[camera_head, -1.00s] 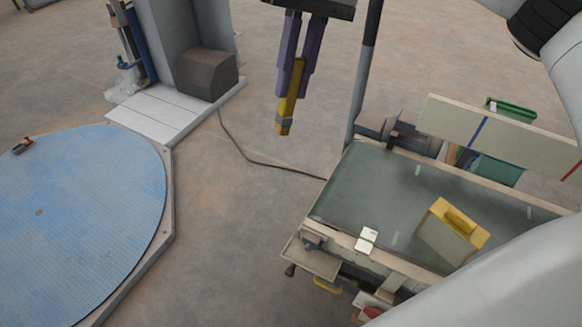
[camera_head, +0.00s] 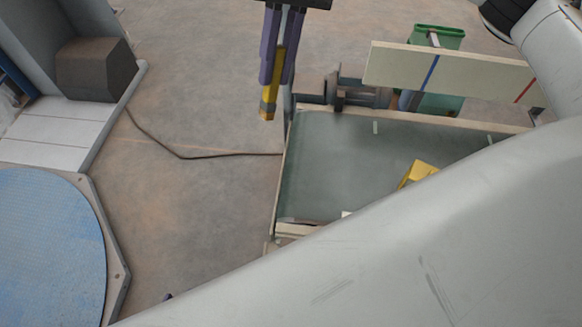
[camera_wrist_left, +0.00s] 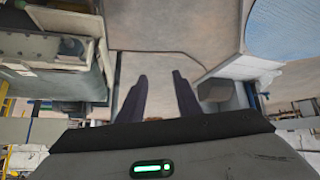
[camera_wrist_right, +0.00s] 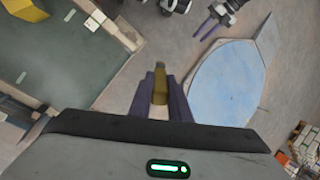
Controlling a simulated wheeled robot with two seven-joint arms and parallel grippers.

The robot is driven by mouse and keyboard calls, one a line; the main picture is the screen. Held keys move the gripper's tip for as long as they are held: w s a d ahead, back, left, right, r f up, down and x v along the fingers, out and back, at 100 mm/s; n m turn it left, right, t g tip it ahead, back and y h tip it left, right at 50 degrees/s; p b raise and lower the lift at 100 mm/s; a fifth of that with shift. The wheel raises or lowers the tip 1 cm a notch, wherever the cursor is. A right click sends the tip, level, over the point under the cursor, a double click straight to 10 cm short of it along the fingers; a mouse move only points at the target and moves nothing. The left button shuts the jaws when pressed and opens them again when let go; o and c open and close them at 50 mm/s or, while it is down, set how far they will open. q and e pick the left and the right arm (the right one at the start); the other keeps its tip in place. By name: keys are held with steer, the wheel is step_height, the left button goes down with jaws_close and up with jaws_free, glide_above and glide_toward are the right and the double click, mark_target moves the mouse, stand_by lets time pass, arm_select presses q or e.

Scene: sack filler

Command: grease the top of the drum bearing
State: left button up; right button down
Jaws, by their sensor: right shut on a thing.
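My right gripper (camera_head: 279,45) is shut on a slim yellow tool (camera_head: 268,103) with a grey band near its lower end. The tool points down, left of the conveyor's far left corner and apart from it. In the right wrist view the tool (camera_wrist_right: 160,84) sits between the purple fingers. A dark bracket-like assembly (camera_head: 343,92) at that corner may hold the drum bearing; I cannot pick out the bearing's top. My left gripper (camera_wrist_left: 160,100) is open and empty in the left wrist view, and its fingers also show in the right wrist view (camera_wrist_right: 215,22).
The green conveyor belt (camera_head: 345,165) carries a yellow object (camera_head: 418,172), partly hidden by my arm. A pale board (camera_head: 450,72) with blue and red marks stands along its far side, with a green bin (camera_head: 437,38) behind. A cable (camera_head: 200,157) crosses the floor beside a blue round platform (camera_head: 50,250).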

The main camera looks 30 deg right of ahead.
steer(key=s+f+b, duration=0.3)
steer(key=f+b, duration=0.1)
steer(key=f, duration=0.8)
steer(key=s+a+f+y+b, duration=0.1)
steer(key=f+b, duration=0.3)
steer(key=f, duration=0.8)
steer(key=s+a+f+m+y+b, duration=0.1)
steer(key=s+f+b, duration=0.2)
steer(key=f, duration=0.9)
steer(key=shift+s+b, duration=0.4)
steer(key=shift+s, duration=0.4)
steer(key=shift+a, duration=0.1)
